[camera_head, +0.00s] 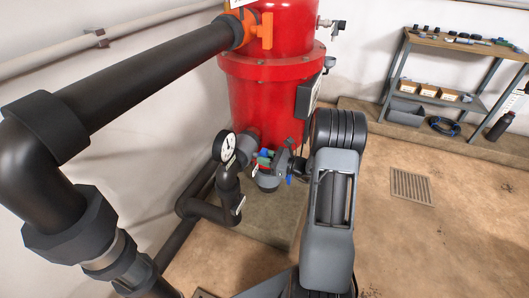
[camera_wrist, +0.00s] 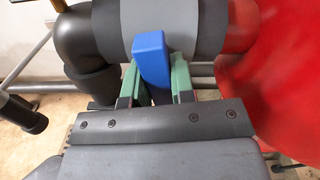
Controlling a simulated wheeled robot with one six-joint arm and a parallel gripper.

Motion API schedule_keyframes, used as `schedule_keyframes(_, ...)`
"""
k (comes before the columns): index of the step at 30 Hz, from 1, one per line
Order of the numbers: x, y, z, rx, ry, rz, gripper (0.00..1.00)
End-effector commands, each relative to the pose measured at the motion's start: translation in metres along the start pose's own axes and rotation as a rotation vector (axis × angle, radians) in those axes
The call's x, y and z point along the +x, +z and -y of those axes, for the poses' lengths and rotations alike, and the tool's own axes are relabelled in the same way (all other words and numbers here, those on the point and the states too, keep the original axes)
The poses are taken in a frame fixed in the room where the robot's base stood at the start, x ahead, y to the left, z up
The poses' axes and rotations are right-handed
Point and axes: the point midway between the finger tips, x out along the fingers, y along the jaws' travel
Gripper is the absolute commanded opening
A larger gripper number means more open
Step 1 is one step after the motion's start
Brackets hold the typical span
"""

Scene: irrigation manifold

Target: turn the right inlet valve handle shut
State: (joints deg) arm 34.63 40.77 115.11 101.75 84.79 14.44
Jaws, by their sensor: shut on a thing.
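A blue valve handle (camera_wrist: 150,55) stands between the green fingers of my gripper (camera_wrist: 155,80) in the wrist view. My gripper is shut on it. The handle sits against a grey valve body (camera_wrist: 195,30) on a dark pipe beside the red tank. In the head view my gripper (camera_head: 264,160) is low at the tank's front, partly hidden by my arm. A small blue part shows there by the green fingers. Whether this is the right inlet valve cannot be told from the labels.
A red tank (camera_head: 270,95) stands behind. A thick black pipe (camera_head: 145,70) with an orange valve handle (camera_head: 266,30) crosses the upper left.

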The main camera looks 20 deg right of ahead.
Motion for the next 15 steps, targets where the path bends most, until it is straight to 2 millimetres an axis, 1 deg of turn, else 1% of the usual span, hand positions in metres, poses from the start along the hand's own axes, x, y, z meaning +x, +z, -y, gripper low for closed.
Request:
schedule_keyframes(1,-0.0001,0.0027,0.0001,0.029,0.000,0.000,0.00)
schedule_keyframes(6,-0.0001,0.0017,-0.0001,0.107,0.000,0.000,0.00)
schedule_keyframes(15,-0.0001,0.0001,-0.0002,0.170,0.000,0.000,0.00)
